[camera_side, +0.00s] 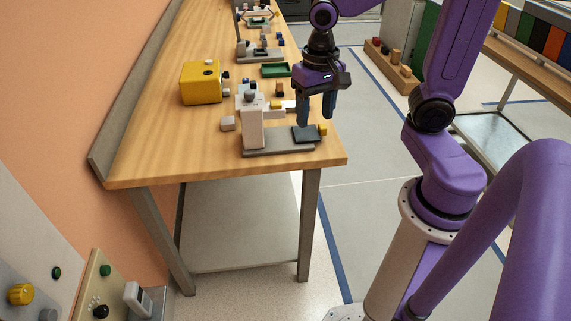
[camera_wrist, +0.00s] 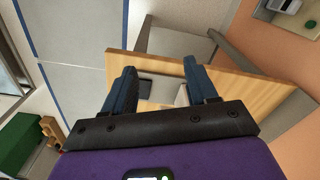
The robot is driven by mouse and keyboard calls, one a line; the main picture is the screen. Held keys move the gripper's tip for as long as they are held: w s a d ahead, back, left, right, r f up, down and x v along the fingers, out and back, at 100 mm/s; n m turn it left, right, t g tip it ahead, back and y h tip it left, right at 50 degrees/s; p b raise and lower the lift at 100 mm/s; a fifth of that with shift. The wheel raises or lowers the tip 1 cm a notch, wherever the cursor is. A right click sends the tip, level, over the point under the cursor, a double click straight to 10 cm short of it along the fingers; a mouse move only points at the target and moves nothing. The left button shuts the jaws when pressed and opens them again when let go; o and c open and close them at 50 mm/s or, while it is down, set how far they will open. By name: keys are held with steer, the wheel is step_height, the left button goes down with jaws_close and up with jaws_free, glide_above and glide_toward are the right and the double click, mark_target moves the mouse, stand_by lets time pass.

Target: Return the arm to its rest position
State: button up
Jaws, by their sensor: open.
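My gripper (camera_side: 317,108) hangs fingers-down over the right front part of the wooden table (camera_side: 150,140). Its two blue fingers are apart, with nothing visible between them. In the wrist view my gripper (camera_wrist: 158,75) also shows open, with the table (camera_wrist: 240,90) beyond the fingers. Just below the fingers in the side view is a small gantry-like device (camera_side: 250,120) with a white upright, a grey base and a dark pad (camera_side: 305,134). The fingertips appear just above or beside the pad; I cannot tell whether they touch it.
A yellow box (camera_side: 201,82) stands left on the table. A green tray (camera_side: 275,70) and another grey stand (camera_side: 260,53) are farther back. A small white block (camera_side: 228,123) lies beside the device. A wooden rack (camera_side: 391,66) is on the floor behind. Open floor lies right of the table.

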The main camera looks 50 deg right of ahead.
steer(key=s+a+n, duration=0.2)
steer(key=s+n, duration=0.4)
steer(key=n, duration=0.2)
steer(key=s+a+f+n, duration=0.1)
steer(key=s+a+n, duration=0.1)
steer(key=s+n, duration=0.5)
steer(key=shift+s+a+n, duration=0.25)
steer(key=shift+a+n, duration=0.1)
steer(key=shift+n, duration=0.75)
